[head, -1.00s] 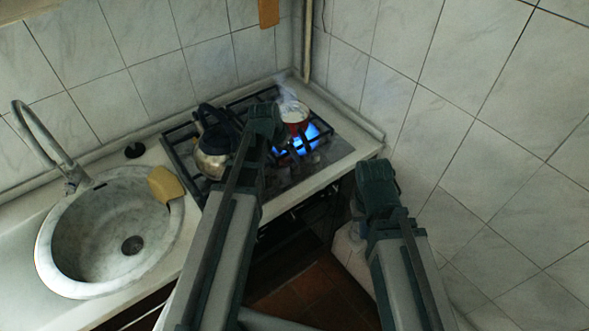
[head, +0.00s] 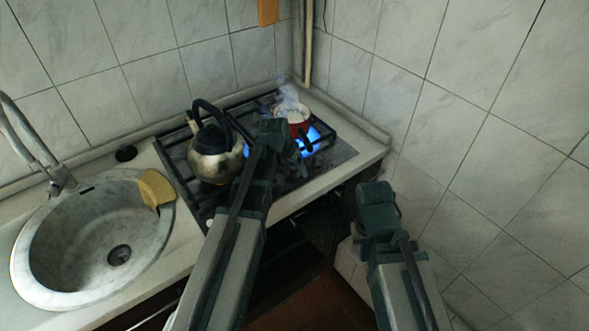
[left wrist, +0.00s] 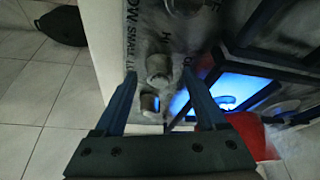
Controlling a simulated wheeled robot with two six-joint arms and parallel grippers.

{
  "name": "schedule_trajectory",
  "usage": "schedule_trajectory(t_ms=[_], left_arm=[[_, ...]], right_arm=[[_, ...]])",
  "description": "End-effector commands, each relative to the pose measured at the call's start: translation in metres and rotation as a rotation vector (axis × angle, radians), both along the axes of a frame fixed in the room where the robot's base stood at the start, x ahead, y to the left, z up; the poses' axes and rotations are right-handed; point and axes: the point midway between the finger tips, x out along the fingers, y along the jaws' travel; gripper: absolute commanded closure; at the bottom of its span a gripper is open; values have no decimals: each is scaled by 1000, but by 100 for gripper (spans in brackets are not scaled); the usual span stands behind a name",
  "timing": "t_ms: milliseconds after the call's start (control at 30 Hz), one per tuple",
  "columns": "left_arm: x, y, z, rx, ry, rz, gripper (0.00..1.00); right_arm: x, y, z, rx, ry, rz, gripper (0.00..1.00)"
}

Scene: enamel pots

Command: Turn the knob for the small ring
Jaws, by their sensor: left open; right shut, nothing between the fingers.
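In the left wrist view, a pale round knob (left wrist: 157,69) shows between the open fingers of my left gripper (left wrist: 160,76). A second knob (left wrist: 150,104) sits close by, also between the fingers in the picture. A third knob (left wrist: 184,6) is at the top edge. Lettering including "LOW" and "SMALL" runs beside the knobs. I cannot tell whether the fingers touch a knob. In the head view, my left gripper (head: 277,130) is over the stove's front right part and hides the knobs. My right gripper (head: 376,194) is shut and empty, right of the stove.
A red pot (head: 293,113) steams over a blue flame (head: 313,137) at the stove's back right. A metal kettle (head: 215,158) stands on the left grate. A tiled wall (head: 480,140) bounds the right.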

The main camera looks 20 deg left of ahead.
Motion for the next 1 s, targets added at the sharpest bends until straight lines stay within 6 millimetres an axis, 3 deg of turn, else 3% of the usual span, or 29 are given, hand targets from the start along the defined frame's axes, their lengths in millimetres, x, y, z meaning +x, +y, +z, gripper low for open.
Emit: schedule_trajectory(t_ms=[67,433,733,1000], left_arm=[[0,0,0,0,0,0,34],[0,0,0,0,0,0,100],[0,0,0,0,1,-23,100],[2,2,0,-1,1,-177,100]], right_arm=[[0,0,0,0,0,0,100],[0,0,0,0,0,0,100],[0,0,0,0,0,0,100],[0,0,0,0,0,0,100]])
